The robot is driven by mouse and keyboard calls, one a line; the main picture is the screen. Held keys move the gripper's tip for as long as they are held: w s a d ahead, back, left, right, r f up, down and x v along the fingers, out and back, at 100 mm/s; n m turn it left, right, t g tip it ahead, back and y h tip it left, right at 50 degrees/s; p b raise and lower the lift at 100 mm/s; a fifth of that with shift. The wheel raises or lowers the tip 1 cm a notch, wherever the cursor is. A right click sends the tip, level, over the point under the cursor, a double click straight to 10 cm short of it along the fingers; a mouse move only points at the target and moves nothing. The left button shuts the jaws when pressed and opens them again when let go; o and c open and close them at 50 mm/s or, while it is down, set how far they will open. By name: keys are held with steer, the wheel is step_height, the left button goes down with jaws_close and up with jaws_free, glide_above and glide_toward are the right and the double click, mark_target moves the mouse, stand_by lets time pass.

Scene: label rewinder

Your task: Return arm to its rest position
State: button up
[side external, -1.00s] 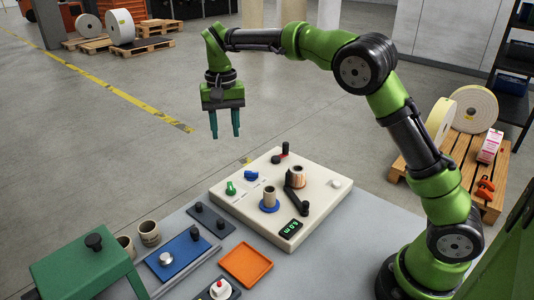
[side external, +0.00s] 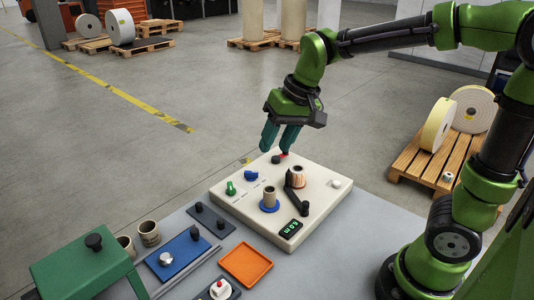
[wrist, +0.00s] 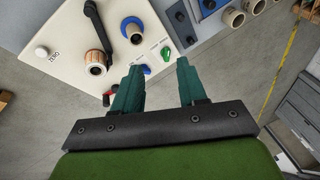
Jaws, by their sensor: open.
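My green gripper (side external: 280,138) is in the air above the far edge of the white rewinder panel (side external: 232,200). Its two teal fingers point down, apart, with nothing between them. In the wrist view my gripper (wrist: 158,75) also shows open and empty, with the panel (wrist: 67,67) beyond the fingertips. The panel carries a black crank arm (side external: 295,196), a spool on a blue disc (side external: 269,198), a copper-coloured roll (side external: 298,177), a green knob (side external: 230,188) and a blue knob (side external: 251,175). A red-and-black lever (side external: 279,158) sits close below the fingers in the side view.
An orange tray (side external: 246,265), a blue plate with a silver knob (side external: 186,254) and a green machine (side external: 85,270) are on the grey table (side external: 335,238). Label rolls (side external: 440,122) stand on a pallet at the right. The air left of my gripper is free.

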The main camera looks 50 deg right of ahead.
steer(key=s+t, duration=0.3)
steer(key=s, duration=0.8)
steer(key=shift+s+d+r+t, duration=0.25)
steer(key=shift+s+r+t, duration=0.15)
steer(key=shift+r, duration=0.05)
